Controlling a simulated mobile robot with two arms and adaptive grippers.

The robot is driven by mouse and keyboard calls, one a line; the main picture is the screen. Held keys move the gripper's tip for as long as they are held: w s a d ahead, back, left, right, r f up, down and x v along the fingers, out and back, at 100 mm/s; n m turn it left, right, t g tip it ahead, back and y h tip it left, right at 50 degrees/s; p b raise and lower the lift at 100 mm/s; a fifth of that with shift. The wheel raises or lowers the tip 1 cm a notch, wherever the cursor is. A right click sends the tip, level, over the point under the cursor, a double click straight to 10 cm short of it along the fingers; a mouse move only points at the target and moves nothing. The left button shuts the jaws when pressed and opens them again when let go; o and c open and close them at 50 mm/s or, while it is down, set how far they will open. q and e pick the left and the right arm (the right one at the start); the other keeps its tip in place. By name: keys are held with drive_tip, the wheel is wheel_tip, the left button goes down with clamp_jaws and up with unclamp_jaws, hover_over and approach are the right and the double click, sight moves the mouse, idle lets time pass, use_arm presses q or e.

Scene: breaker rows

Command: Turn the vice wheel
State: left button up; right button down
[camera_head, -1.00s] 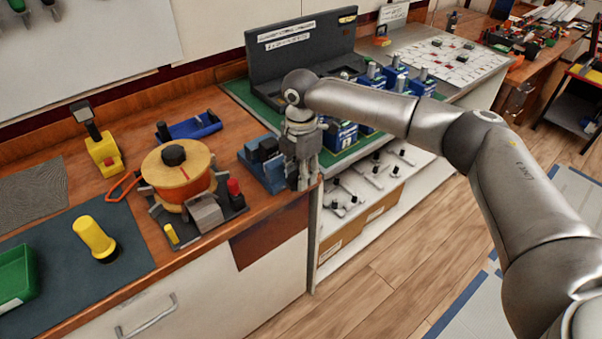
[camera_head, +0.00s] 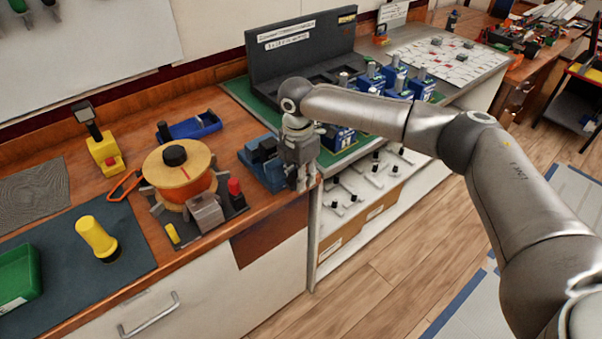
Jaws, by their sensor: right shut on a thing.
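A blue vice (camera_head: 262,163) sits on the wooden bench near its right end. My right gripper (camera_head: 301,187) points down at the right side of the vice, by the bench's front right corner. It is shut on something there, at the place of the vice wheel. The wheel itself is hidden by the gripper, so its turn cannot be seen. My left gripper is not in view.
An orange cable reel (camera_head: 180,178) on a dark stand is left of the vice, with a red-topped part (camera_head: 235,190) close by. A blue tool (camera_head: 190,127) lies behind. A green-topped bench (camera_head: 345,158) with blue boxes adjoins at right.

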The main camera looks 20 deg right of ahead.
drive_tip(key=h+p, duration=0.1)
drive_tip(key=p, duration=0.1)
drive_tip(key=t+h+p, duration=0.1)
drive_tip(key=p, duration=0.1)
drive_tip(key=r+h+p, duration=0.1)
drive_tip(key=h+p, duration=0.1)
drive_tip(key=shift+s+a+t, duration=0.1)
drive_tip(key=shift+a+t, duration=0.2)
drive_tip(key=shift+a, duration=0.05)
drive_tip(key=shift+f+h, duration=0.1)
drive_tip(key=shift+h, duration=0.4)
drive_tip(key=shift+a+f+t+h+p, duration=0.1)
drive_tip(key=shift+a+t+h+p, duration=0.1)
drive_tip(key=shift+t+h+p, duration=0.75)
drive_tip(key=h+b, duration=0.1)
drive_tip(key=h, duration=0.2)
drive_tip(key=shift+s+a, duration=0.1)
drive_tip(key=shift+s+t+h, duration=0.1)
drive_tip(key=shift+t+h, duration=0.15)
drive_tip(key=shift+h, duration=0.5)
